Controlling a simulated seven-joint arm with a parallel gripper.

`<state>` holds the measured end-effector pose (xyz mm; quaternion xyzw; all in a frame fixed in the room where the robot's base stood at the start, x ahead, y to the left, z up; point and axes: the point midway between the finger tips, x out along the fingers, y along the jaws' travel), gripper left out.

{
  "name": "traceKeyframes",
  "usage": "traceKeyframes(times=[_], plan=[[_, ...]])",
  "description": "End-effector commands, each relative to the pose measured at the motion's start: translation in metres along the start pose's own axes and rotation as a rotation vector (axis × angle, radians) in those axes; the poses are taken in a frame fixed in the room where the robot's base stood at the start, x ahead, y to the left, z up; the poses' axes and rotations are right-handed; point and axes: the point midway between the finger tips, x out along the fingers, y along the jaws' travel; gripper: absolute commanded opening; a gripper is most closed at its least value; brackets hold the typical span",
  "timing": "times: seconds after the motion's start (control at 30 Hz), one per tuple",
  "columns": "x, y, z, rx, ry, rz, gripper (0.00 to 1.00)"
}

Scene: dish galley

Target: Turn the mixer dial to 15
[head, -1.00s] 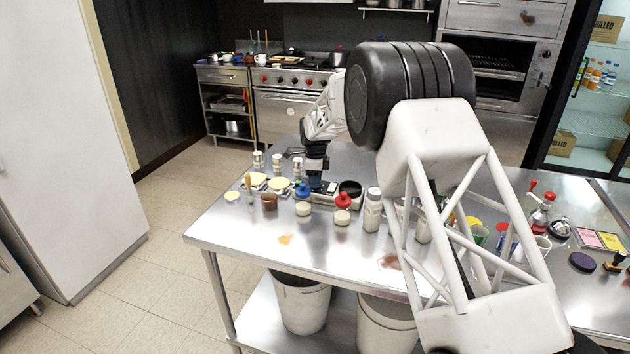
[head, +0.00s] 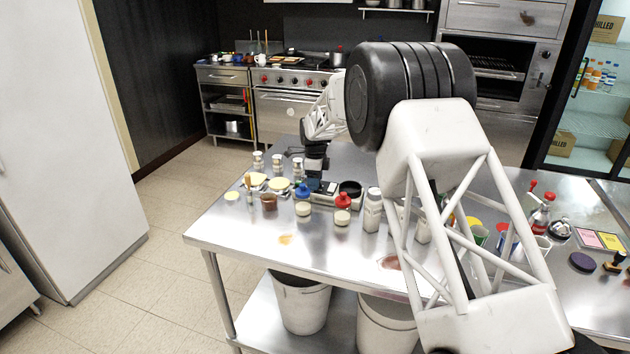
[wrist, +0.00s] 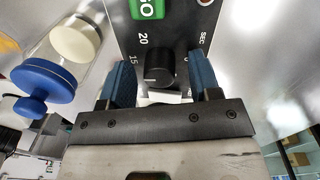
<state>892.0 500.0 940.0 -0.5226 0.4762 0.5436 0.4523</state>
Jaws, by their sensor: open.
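The mixer dial (wrist: 161,66) is a black round knob on a dark panel (wrist: 172,25) in the wrist view. A pale pointer line shows on its left side, below the printed 15; I cannot tell the exact setting. The numbers 15 and 20 are printed left and above, and SEC at upper right. My gripper (wrist: 163,78) is open, with one blue-padded finger on each side of the knob and a gap on both sides. In the head view my gripper (head: 314,172) is over the mixer panel (head: 328,188) on the steel table; the dial is hidden there.
A green GO button (wrist: 147,8) is above the dial. A blue-capped bottle (head: 303,203), a red-capped bottle (head: 342,209) and a white shaker (head: 373,210) stand close in front of the mixer. Small jars (head: 277,162) stand behind to the left. The front table strip is mostly clear.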

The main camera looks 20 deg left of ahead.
Motion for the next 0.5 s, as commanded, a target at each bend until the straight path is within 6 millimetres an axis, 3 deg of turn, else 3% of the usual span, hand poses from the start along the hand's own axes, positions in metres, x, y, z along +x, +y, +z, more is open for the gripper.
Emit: traceKeyframes(times=[0.27,0.5], plan=[[-0.005,0.000,0.000,0.000,0.000,0.000,0.57],[-0.028,0.000,0.000,0.000,0.000,-0.001,0.57]])
